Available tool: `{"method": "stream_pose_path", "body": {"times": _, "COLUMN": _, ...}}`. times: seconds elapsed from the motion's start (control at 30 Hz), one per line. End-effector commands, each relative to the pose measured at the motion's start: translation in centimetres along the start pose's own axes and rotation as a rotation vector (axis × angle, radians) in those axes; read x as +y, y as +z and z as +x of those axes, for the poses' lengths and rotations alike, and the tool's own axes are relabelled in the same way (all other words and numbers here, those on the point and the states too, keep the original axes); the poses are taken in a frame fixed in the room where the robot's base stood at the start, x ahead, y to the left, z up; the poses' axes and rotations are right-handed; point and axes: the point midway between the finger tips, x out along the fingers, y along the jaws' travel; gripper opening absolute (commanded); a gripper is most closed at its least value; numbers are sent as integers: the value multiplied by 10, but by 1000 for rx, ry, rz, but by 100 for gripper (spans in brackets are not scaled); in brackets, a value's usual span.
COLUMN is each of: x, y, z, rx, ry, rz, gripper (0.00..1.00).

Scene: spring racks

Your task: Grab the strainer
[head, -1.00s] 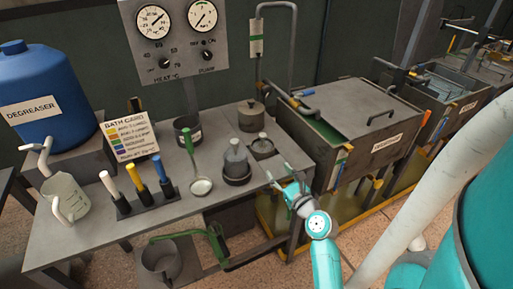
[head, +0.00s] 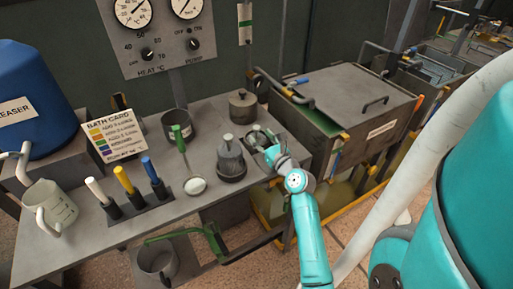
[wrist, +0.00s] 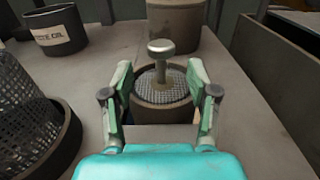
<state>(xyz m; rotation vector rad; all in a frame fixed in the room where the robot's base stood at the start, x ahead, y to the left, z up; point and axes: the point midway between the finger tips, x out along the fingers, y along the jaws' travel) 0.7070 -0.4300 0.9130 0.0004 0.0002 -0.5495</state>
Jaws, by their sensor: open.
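A round mesh piece with a knobbed post, which looks like the strainer (wrist: 161,80), sits in a low round holder (wrist: 165,107) in the wrist view. In the head view it is partly hidden by my gripper (head: 266,147). My gripper also shows in the wrist view (wrist: 161,83), open, with one finger on each side of the post and holder. Nothing is visibly gripped; contact cannot be told. A taller mesh basket with a knob (head: 231,160) stands to the left in its own holder.
A lidded pot (head: 243,107) stands behind the strainer, and a dark labelled cup (head: 177,126) behind left. A green-handled ladle (head: 195,185) lies left. A grey tank (head: 362,105) rises close on the right.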

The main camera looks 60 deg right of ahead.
Motion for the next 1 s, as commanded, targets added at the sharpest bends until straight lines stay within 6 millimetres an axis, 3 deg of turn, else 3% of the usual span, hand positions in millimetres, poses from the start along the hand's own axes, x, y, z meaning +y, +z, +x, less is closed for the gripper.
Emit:
{"method": "stream_pose_path", "body": {"times": 0.27, "x": -2, "y": 3, "z": 36, "rx": -1, "ry": 0, "rz": 0, "gripper": 59}}
{"method": "stream_pose_path", "body": {"times": 0.57, "x": -2, "y": 2, "z": 40, "rx": 0, "ry": -1, "rz": 0, "gripper": 59}}
{"method": "stream_pose_path", "body": {"times": 0.67, "x": -2, "y": 2, "z": 40, "rx": 0, "ry": -1, "rz": 0, "gripper": 39}}
{"method": "stream_pose_path", "body": {"times": 0.8, "x": -2, "y": 2, "z": 40, "rx": 0, "ry": -1, "rz": 0, "gripper": 4}}
{"method": "stream_pose_path", "body": {"times": 0.83, "x": -2, "y": 2, "z": 40, "rx": 0, "ry": -1, "rz": 0, "gripper": 0}}
{"method": "stream_pose_path", "body": {"times": 1.0, "x": -2, "y": 3, "z": 40, "rx": -1, "ry": -1, "rz": -1, "gripper": 0}}
